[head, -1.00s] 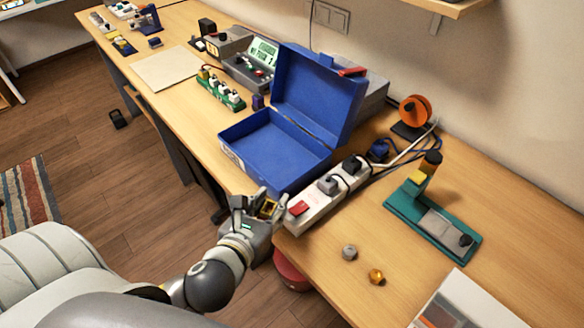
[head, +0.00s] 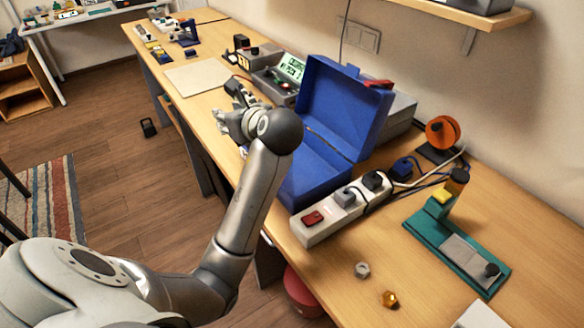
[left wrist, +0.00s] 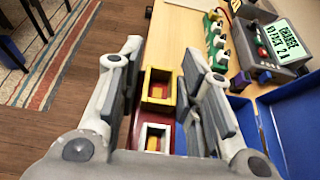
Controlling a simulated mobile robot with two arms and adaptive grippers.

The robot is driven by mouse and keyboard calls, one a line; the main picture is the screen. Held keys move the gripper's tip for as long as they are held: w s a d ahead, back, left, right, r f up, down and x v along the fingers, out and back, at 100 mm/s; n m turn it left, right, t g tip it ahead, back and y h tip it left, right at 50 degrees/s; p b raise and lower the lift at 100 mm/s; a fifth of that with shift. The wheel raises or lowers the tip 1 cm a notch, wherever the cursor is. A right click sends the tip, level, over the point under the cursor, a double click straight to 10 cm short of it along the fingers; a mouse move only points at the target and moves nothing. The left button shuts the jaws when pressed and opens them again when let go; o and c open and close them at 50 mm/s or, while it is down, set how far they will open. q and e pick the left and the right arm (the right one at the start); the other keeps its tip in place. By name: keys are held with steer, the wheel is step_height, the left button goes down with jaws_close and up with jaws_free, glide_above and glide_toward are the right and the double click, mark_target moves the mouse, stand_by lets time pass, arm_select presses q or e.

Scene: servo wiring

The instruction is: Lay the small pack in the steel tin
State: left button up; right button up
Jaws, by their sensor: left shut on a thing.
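My left gripper (head: 226,117) is beyond the near bench edge, to the left of the blue case, with its arm stretched across in front of it. In the left wrist view its two fingers (left wrist: 157,95) stand either side of a small dark red block with a yellow-framed part (left wrist: 158,88) and a white-framed part (left wrist: 155,138). I take this block as the small pack, held in the fingers. In the head view the gripper hides it. I cannot make out the steel tin. My right gripper is not in view.
The open blue case (head: 345,105) stands behind my forearm, beside a white power strip (head: 335,212). A charger (left wrist: 272,45) with a lit display and a green row of plugs (left wrist: 214,40) lie farther along the bench. A pale mat (head: 199,77) is left of them.

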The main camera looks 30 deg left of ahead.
arm_select(q)
steer(key=w+d+f, duration=0.2)
steer(key=w+f, duration=0.2)
steer(key=w+d+f, duration=0.2)
steer(key=w+f, duration=0.2)
steer(key=w+d+f, duration=0.3)
steer(key=w+f, duration=0.1)
steer(key=shift+f, duration=0.45)
steer(key=shift+f+p, duration=0.15)
steer(key=shift+p, duration=0.25)
steer(key=shift+f, duration=0.45)
steer(key=o, duration=1.1)
